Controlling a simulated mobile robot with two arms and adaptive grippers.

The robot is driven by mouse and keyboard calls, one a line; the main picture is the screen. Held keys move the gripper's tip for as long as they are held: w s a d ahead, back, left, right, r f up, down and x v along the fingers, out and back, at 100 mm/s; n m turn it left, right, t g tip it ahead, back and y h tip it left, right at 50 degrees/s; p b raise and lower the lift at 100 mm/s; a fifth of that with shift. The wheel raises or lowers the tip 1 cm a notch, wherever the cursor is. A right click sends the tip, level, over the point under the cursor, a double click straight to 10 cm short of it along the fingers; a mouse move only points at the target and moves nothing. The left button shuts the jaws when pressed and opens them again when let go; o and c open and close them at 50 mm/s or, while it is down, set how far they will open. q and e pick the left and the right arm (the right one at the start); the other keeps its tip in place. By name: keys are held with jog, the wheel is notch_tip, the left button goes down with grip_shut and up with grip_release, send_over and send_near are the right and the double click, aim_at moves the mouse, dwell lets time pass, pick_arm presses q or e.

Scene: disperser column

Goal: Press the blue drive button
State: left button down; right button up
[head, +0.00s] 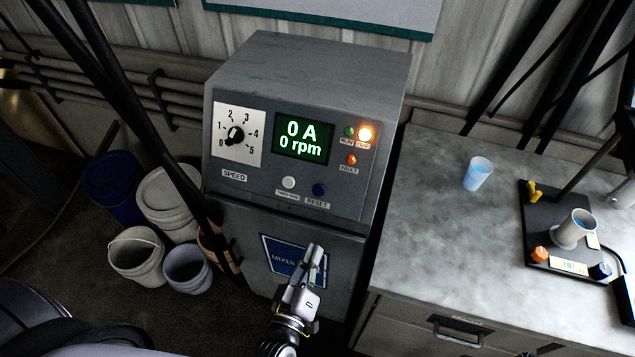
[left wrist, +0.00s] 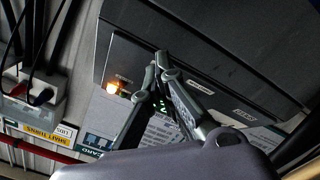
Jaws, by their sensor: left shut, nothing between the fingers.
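The blue button (head: 319,189) sits at the lower right of the grey drive box's sloped front panel (head: 262,187), above a label reading RESET. A white button (head: 289,182) is to its left. My left gripper (head: 315,250) is shut and empty, below the blue button and in front of the blue MIXER plate (head: 283,257), apart from the button in the picture. In the left wrist view, its closed fingertips (left wrist: 158,62) point at a dark panel; I cannot make out the blue button there. My right gripper is not in view.
Buckets (head: 136,254) stand at left. A grey bench (head: 440,205) at right holds a blue cup (head: 478,174) and a black tray (head: 534,226).

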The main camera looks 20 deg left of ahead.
aim_at(319, 190)
pick_arm(q)
jog(key=a+r+n+t+y, duration=0.1)
jog(key=a+r+n, duration=0.1)
jog(key=r, duration=0.4)
jog(key=w+a+r+n+t+y, duration=0.1)
jog(key=a+r+n+t+y, duration=0.1)
jog(key=r, duration=0.5)
jog(key=shift+r+n+p, duration=0.25)
jog(key=shift+n+p, duration=0.05)
jog(key=shift+p, duration=0.1)
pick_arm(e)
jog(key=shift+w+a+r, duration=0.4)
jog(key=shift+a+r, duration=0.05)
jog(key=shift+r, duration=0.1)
pick_arm(q)
jog(key=shift+d, duration=0.1)
jog(key=shift+w+d+f+b, duration=0.1)
jog(key=shift+w+f+b, duration=0.7)
jog(key=shift+w, duration=0.5)
jog(key=shift+w+f+b, duration=0.75)
jog(key=shift+w+b, duration=0.1)
jog(key=shift+w, duration=0.4)
jog(key=shift+w+d+f+b, duration=0.1)
jog(key=shift+w+f+b, duration=0.7)
jog(key=shift+w, duration=0.5)
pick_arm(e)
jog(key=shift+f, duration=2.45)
pick_arm(q)
jog(key=shift+w, duration=0.1)
